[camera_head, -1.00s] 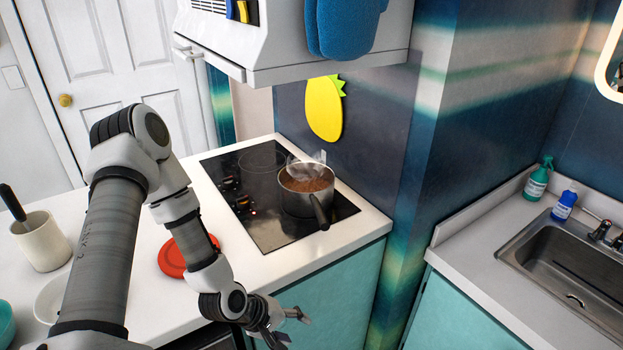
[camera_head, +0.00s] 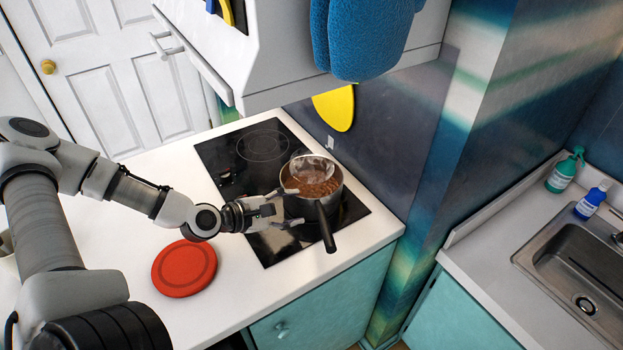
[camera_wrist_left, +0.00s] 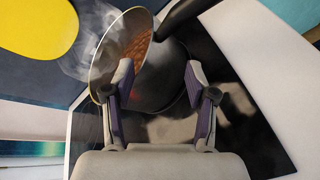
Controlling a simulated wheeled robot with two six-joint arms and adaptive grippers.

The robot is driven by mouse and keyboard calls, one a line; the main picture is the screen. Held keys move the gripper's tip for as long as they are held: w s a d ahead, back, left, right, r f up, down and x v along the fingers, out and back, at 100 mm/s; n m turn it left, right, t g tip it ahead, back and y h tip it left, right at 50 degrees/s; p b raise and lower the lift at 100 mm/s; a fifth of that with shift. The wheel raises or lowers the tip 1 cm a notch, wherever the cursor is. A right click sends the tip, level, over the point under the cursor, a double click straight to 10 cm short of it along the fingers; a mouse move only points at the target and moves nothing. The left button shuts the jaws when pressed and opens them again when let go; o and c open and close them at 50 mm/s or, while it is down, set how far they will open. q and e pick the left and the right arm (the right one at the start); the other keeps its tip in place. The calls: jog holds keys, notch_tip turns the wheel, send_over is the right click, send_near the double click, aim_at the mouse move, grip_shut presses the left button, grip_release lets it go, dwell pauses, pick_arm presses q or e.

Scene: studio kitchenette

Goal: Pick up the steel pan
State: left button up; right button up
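The steel pan (camera_head: 303,209) stands on the black cooktop (camera_head: 222,160), with brown food and steam inside. Its dark handle (camera_head: 326,228) points toward the front of the counter. My left gripper (camera_head: 288,206) is open beside the pan's left side, its fingers toward the pan wall. In the left wrist view the pan (camera_wrist_left: 158,80) lies ahead of and partly between the two spread fingers (camera_wrist_left: 158,104), with its handle (camera_wrist_left: 180,18) at the top. I cannot tell whether a finger touches the pan. My right gripper is not in view.
A red round mat (camera_head: 185,268) lies on the white counter left of the cooktop. A white hood (camera_head: 290,60) with blue mitts (camera_head: 365,40) hangs above the cooktop. A yellow wall piece (camera_head: 335,107) is behind. A sink (camera_head: 585,270) with two bottles is at right.

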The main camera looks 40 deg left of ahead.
aim_at(314, 204)
pick_arm(q)
jog(key=d+b, duration=0.2)
jog(key=shift+s+d+r, duration=0.1)
jog(key=shift+d+r, duration=0.2)
jog(key=shift+d, duration=0.05)
jog(key=shift+w+f, duration=0.1)
jog(key=shift+w, duration=0.2)
jog(key=shift+w+a+f+b, duration=0.1)
jog(key=shift+w+f+b, duration=0.25)
jog(key=shift+w, duration=0.25)
jog(key=shift+w+a+f+b, duration=0.1)
jog(key=shift+w+f+b, duration=0.2)
jog(key=shift+w, duration=0.3)
jog(key=shift+w+d+f, duration=0.1)
jog(key=shift+w+d, duration=0.85)
jog(key=shift+w, duration=0.3)
jog(key=shift+a, duration=0.25)
grip_shut()
jog(key=shift+w, duration=0.1)
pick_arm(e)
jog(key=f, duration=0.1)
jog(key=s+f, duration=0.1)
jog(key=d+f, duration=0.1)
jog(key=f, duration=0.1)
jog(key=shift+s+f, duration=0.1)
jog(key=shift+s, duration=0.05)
